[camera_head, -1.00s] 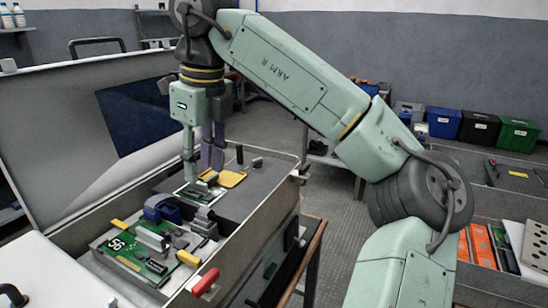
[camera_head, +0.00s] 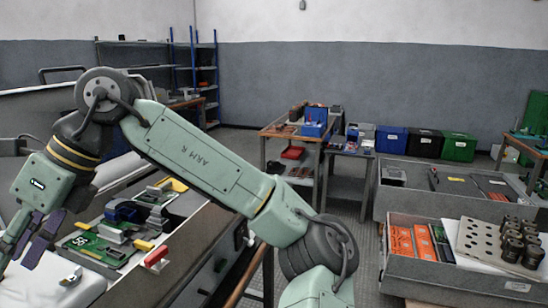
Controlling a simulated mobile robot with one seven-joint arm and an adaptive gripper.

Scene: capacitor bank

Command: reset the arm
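My arm (camera_head: 205,160) stretches from the lower middle of the head view to the upper left, then bends down. My gripper (camera_head: 25,250) hangs at the left edge, tilted down and to the left, with purple and pale green finger parts. It is in front of and left of the open case with the green circuit board (camera_head: 92,246). Its fingertips are partly at the picture's edge, so I cannot tell how far apart they are. I see nothing held in it.
Blue and grey parts (camera_head: 122,212) and a red-handled piece (camera_head: 157,256) lie in the case near my forearm. At right stand grey drawers with orange boxes (camera_head: 412,243) and a holed plate (camera_head: 480,240) with dark cylinders. Open floor (camera_head: 350,205) lies between.

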